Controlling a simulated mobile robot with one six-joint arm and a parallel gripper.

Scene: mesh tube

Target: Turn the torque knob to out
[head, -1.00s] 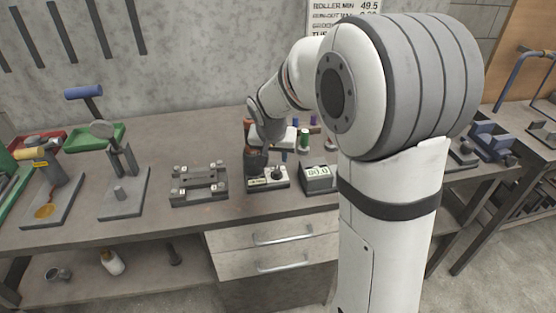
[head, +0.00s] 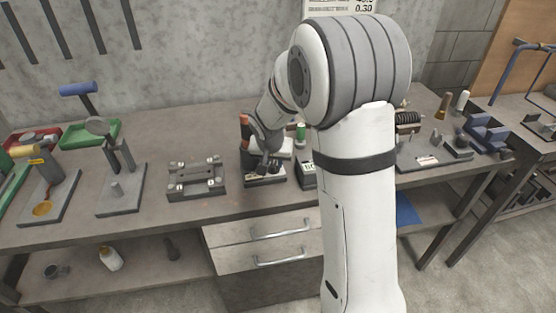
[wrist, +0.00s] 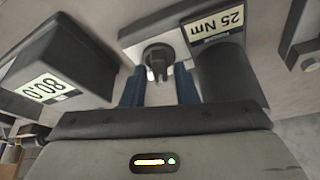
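The dark torque knob (wrist: 158,58) sits on a light-topped block (wrist: 128,36), with a "25 Nm" label (wrist: 216,22) beside it, upside down in the wrist view. My gripper (wrist: 160,88) is open, with its two blue fingers apart and pointing at the knob. The knob appears between or just beyond the fingertips; contact cannot be told. In the head view my gripper (head: 266,163) is over the block (head: 264,181) and hides most of the knob. No "out" mark is readable.
A dark cylinder (wrist: 226,72) stands close on the other side. A grey fixture (head: 196,180) sits left on the bench (head: 150,225). Bare bench lies between them.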

